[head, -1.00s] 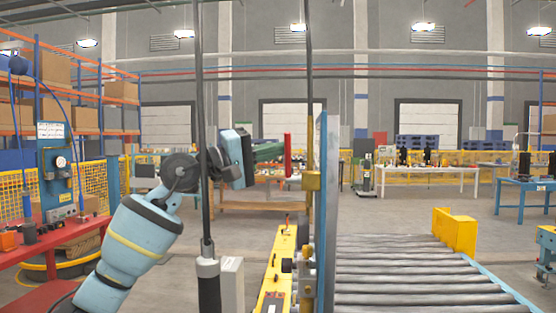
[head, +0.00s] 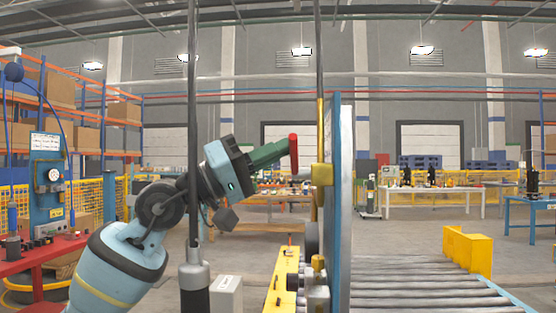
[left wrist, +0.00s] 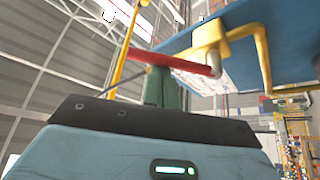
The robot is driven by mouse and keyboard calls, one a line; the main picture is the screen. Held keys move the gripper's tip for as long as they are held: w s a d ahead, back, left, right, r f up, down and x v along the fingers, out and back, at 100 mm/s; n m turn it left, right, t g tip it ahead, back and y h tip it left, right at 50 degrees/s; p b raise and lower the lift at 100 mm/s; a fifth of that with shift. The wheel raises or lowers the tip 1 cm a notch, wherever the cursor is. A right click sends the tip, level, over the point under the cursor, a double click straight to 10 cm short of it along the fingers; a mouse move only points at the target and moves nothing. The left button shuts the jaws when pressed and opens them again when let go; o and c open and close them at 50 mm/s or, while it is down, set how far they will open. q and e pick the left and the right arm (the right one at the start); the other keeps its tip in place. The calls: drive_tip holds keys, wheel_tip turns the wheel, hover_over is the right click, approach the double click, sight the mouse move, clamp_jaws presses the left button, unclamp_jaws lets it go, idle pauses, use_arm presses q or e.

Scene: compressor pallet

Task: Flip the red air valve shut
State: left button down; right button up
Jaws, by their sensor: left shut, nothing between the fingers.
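The red air valve lever (head: 293,152) stands about upright in the head view, left of a yellow fitting (head: 322,175) beside the blue-edged panel. In the left wrist view the red lever (left wrist: 172,61) runs across the picture, its right end near a grey cylinder (left wrist: 209,61) by a yellow bracket. My left gripper (head: 283,150) has green fingers, shut and empty, with their tips at the lever in the head view. In the left wrist view the fingers (left wrist: 160,80) overlap the lever; I cannot tell if they touch it. My right gripper is not in view.
The blue-edged panel (head: 345,200) stands upright right of the lever. A roller conveyor (head: 410,285) with a yellow end block (head: 467,250) lies at right. A red bench (head: 45,255) is at left.

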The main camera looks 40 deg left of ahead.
use_arm(q)
drive_tip(key=f, duration=0.1)
drive_tip(key=f+b, duration=0.1)
drive_tip(key=s+d+f+b, duration=0.1)
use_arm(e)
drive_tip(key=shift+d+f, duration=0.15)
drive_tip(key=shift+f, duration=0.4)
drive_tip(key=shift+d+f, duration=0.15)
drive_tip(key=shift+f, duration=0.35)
use_arm(q)
drive_tip(key=shift+f, duration=0.35)
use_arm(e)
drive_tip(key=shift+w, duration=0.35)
